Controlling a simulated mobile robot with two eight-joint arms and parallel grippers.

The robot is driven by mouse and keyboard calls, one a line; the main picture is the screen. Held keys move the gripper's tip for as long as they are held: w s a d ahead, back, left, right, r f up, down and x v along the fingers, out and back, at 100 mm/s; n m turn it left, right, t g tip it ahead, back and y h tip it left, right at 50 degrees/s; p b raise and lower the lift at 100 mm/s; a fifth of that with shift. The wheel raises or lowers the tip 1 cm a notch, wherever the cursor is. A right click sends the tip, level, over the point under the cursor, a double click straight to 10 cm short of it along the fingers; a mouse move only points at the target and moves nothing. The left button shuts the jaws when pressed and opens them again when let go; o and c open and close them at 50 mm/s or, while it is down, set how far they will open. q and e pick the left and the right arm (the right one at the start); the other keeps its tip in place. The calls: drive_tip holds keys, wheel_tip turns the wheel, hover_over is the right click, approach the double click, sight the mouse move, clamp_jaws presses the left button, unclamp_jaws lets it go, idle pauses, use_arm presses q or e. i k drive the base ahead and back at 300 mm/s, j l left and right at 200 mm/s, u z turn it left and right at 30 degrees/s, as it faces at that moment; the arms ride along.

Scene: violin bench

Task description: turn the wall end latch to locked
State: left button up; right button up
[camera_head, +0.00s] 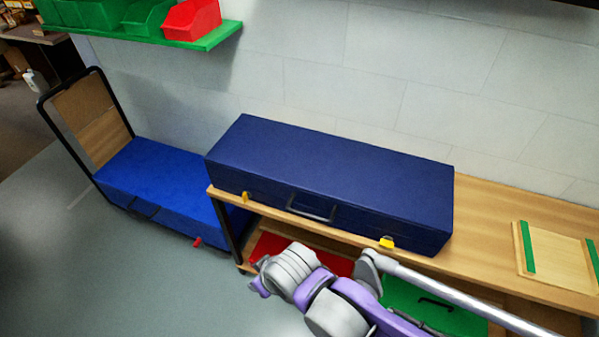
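A long dark blue case (330,165) lies closed on the wooden bench, with a dark handle (311,207) on its front face. Two yellow latches sit on the front: a left latch (245,197) that looks narrow and upright, and a right latch (387,242) that looks wider and turned sideways. I cannot tell which of them is the wall end latch. My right arm comes in from the lower right, in front of the bench and below the case. Its purple gripper end (260,286) is apart from both latches, and its fingers are too small to read. My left gripper is out of view.
A brighter blue case (160,185) with a red latch (197,242) lies on a cart at the left. Red (325,258) and green (400,300) cases sit under the bench (490,215). A green shelf (215,38) holds bins above. Floor at left is clear.

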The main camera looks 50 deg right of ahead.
sight(387, 241)
drive_tip(key=k+z, duration=0.2)
drive_tip(key=z, duration=0.25)
drive_tip(key=k+z, duration=0.25)
drive_tip(key=z, duration=0.2)
drive_tip(key=k+l+z, duration=0.15)
drive_tip(key=k, duration=0.3)
drive_tip(key=k+l+z, duration=0.2)
drive_tip(key=k+l, duration=0.25)
drive_tip(key=k, duration=0.95)
